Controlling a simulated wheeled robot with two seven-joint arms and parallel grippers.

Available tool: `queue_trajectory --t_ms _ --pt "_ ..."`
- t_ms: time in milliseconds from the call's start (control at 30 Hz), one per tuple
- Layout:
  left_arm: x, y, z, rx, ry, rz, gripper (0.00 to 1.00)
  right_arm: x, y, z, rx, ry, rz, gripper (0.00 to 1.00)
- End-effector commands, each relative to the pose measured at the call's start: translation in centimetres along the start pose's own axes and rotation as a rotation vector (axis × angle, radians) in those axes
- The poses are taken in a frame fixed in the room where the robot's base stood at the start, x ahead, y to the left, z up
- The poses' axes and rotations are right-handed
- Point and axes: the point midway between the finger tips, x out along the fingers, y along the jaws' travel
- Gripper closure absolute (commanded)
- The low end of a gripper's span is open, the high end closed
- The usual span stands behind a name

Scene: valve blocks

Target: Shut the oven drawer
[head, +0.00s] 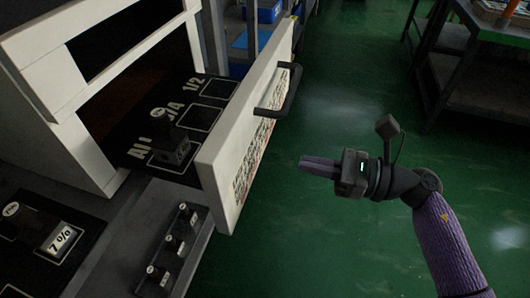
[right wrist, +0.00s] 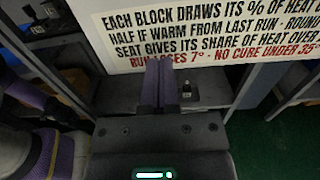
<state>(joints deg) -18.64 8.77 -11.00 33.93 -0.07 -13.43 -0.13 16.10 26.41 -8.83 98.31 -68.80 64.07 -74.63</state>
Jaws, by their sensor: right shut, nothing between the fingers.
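The white oven (head: 60,45) stands at the left with its drawer pulled out. The dark drawer tray (head: 215,88) has marked seats, and a dark valve block (head: 172,150) with a round-topped knob stands on one. The white drawer front (head: 222,175) carries a black handle (head: 285,92) and printed text, which also shows in the right wrist view (right wrist: 210,25). My right gripper (head: 302,161) is shut and empty, out in front of the drawer front, below the handle and apart from it in the head view. My left gripper is not in view.
A block marked 7% (head: 40,228) sits on a dark pad at the lower left. Several small knobbed pieces stand on a strip (head: 172,245) beside the drawer. A dark workbench (head: 465,60) stands at the upper right. The green floor (head: 350,80) between is clear.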

Motion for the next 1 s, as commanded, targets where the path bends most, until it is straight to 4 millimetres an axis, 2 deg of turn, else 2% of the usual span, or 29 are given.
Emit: queue_trajectory --t_ms 200,400,600,1000 --pt "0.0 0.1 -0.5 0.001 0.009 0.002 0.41 4.7 0.0 0.1 0.002 -0.005 0.001 1.0" --pt "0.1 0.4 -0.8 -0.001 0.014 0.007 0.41 7.5 0.0 0.0 0.005 -0.004 -0.001 1.0" --pt "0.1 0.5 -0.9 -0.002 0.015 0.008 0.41 8.2 0.0 -0.1 0.006 -0.002 -0.001 1.0" --pt "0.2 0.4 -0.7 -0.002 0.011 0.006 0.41 8.2 0.0 -0.1 0.006 -0.002 -0.001 1.0"
